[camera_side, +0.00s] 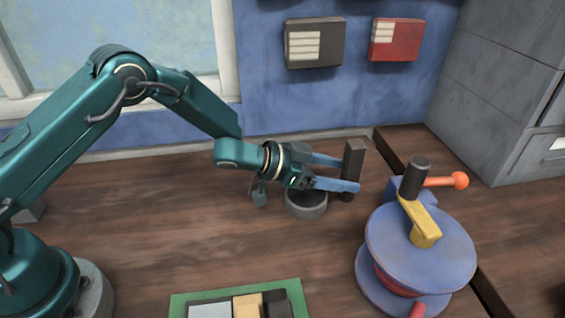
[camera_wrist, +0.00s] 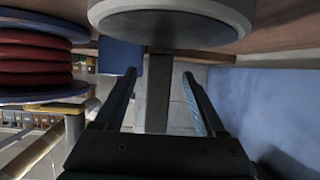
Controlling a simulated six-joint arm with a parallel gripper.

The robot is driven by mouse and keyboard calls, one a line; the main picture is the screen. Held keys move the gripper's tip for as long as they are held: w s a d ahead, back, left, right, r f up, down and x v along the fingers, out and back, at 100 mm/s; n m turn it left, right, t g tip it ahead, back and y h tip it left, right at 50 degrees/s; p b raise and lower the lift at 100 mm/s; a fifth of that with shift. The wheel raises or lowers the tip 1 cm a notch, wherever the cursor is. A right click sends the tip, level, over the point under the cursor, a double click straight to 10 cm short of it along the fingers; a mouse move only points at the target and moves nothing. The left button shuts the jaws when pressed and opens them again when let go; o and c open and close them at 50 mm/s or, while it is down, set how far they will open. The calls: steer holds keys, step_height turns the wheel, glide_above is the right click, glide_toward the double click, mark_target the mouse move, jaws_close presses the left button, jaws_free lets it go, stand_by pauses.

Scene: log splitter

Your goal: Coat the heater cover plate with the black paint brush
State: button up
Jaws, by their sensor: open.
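My gripper (camera_side: 349,175) reaches level to the right above the wood floor, its two blue fingers spread. A dark upright post (camera_side: 353,158) stands at the fingertips. In the wrist view the open fingers (camera_wrist: 159,74) lie on either side of a grey post (camera_wrist: 158,105), with gaps on both sides. A round grey disc-like base (camera_side: 306,205) is below the gripper in the side view; a round grey form (camera_wrist: 170,22) fills the top of the wrist view. I cannot pick out a paint brush or a heater cover plate for sure.
A blue round drum (camera_side: 385,240) with a yellow crank (camera_side: 421,222) and black handle (camera_side: 414,180) stands to the right. An orange-knobbed lever (camera_side: 459,180) is behind it. A green tray (camera_side: 180,305) with blocks is in front. Grey cabinets (camera_side: 500,90) stand at the right.

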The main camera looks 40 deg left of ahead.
steer(key=shift+x, duration=1.4)
jaws_close()
